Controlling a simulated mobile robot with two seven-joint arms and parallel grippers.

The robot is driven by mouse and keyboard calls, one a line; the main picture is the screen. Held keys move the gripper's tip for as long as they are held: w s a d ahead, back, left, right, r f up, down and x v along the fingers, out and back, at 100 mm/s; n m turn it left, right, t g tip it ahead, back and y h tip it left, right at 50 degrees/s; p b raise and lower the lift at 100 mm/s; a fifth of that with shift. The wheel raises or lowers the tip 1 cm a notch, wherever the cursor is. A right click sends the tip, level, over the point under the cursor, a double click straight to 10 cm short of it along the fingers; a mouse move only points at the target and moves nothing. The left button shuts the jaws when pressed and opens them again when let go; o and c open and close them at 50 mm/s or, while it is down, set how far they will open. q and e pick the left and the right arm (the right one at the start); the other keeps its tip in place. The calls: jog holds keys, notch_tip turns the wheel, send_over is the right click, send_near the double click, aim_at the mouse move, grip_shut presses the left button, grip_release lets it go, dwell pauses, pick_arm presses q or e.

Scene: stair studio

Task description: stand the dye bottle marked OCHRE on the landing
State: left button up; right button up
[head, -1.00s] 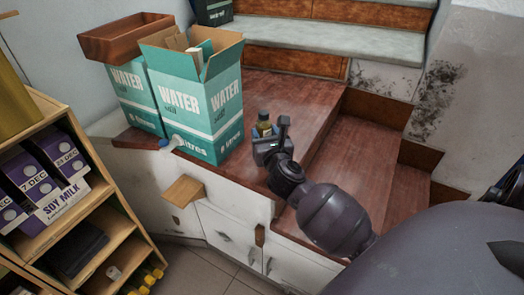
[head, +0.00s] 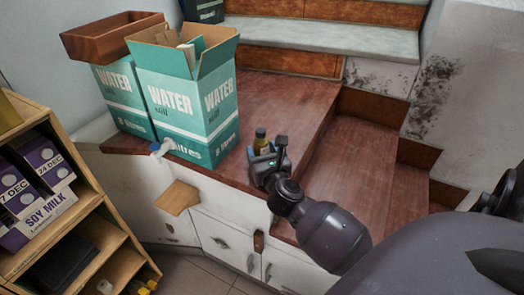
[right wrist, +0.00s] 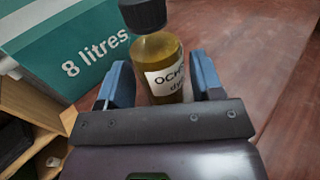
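The dye bottle (right wrist: 168,62) has a black cap, yellow-brown contents and a white label partly reading "OCH…" in the right wrist view. In the head view the bottle (head: 261,141) and right gripper (head: 268,165) are near the front edge of the red-brown wooden landing (head: 285,105), right of the water boxes. The bottle's base is hidden, so I cannot tell whether it touches the wood. My left gripper is out of view.
Two teal water boxes (head: 188,105) stand on the landing, the nearer one open. A wooden tray (head: 110,38) rests on the farther box. Steps (head: 350,185) drop away to the right. A shelf with soy milk cartons (head: 35,195) is at left. Landing behind the bottle is clear.

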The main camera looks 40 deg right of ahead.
jog(key=shift+o, duration=0.7)
jog(key=shift+r, duration=0.25)
jog(key=p+v, duration=0.1)
jog(key=v, duration=1.1)
jog(key=shift+f, duration=0.1)
jog(key=s+a+f+n+y, duration=0.3)
jog(key=s+a+n+y, duration=0.1)
jog(key=n, duration=0.9)
jog(key=s+a+f+n+y, duration=0.2)
jog(key=s+a+n+y, duration=0.15)
jog(key=n, duration=0.95)
jog(key=s+d+f+n+g, duration=0.1)
jog(key=s+f+n+g, duration=0.5)
jog(key=s+f+n, duration=0.4)
jog(key=s+n, duration=0.1)
jog(key=n, duration=0.4)
jog(key=shift+s+d+f+n+g+h, duration=0.15)
jog(key=shift+n+g+h, duration=0.15)
jog(key=shift+n+h, duration=0.1)
